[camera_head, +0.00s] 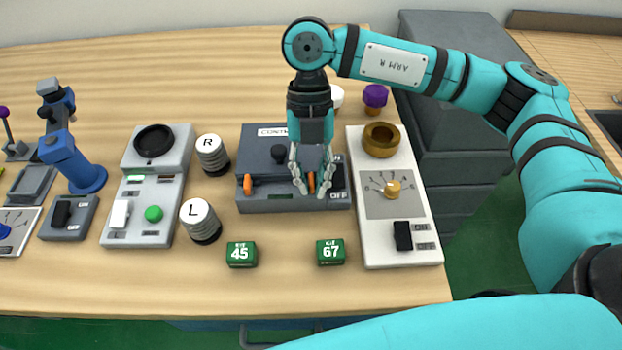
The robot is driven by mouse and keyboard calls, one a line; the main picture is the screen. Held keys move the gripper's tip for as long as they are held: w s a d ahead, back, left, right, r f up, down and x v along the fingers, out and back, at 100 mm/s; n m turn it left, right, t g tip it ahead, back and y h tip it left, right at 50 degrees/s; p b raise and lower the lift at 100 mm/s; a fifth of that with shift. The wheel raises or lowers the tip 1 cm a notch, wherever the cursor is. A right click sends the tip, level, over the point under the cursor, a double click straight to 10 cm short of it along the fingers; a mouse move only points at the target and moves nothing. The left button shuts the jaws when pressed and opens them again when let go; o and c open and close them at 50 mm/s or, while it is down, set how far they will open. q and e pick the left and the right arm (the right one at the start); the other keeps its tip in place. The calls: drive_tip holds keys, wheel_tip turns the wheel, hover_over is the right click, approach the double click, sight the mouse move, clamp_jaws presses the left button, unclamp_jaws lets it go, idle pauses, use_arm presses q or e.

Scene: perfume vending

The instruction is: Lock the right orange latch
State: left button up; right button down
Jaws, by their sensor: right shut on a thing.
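The grey control box (285,204) sits on the wooden table near the middle of the head view. Its left orange latch (247,184) stands upright on the front left of the box. The right orange latch (311,183) shows between the fingers of my right gripper (311,186). My right gripper points down from above and is shut on this latch. The fingers and wrist hide part of the latch and the box's right side. The OFF marking (338,195) shows to the right of the fingers. My left gripper is not in view.
A white panel (376,250) with a gold dial stands close right of the box. L (201,221) and R (212,155) canisters stand to its left. Free table lies behind the box.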

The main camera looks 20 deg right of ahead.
drive_tip(key=c, duration=1.4)
unclamp_jaws()
drive_tip(key=shift+r, duration=0.1)
drive_tip(key=v, duration=1.1)
drive_tip(key=shift+w+r, duration=0.3)
drive_tip(key=shift+r, duration=0.05)
drive_tip(key=shift+d, duration=0.1)
